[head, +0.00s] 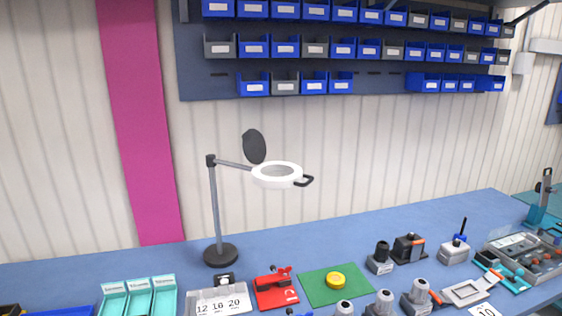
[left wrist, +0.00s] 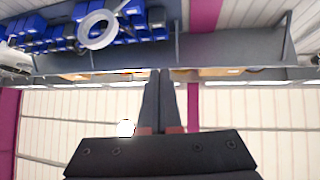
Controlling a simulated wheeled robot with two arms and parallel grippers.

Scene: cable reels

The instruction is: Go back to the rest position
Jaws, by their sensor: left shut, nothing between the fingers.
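My left gripper (left wrist: 160,74) shows in the left wrist view, its two dark fingers side by side and shut, with nothing between them. The fingertips stand in front of a grey horizontal beam, and no object touches them. I cannot make out my left gripper in the head view. My right gripper is in neither view.
A magnifier lamp (head: 277,174) on a black round base stands at the back of the blue bench (head: 320,245). Teal trays (head: 138,297), a red device (head: 275,290), a green mat (head: 316,288) and several small devices line the front. Blue bins (head: 285,46) hang above.

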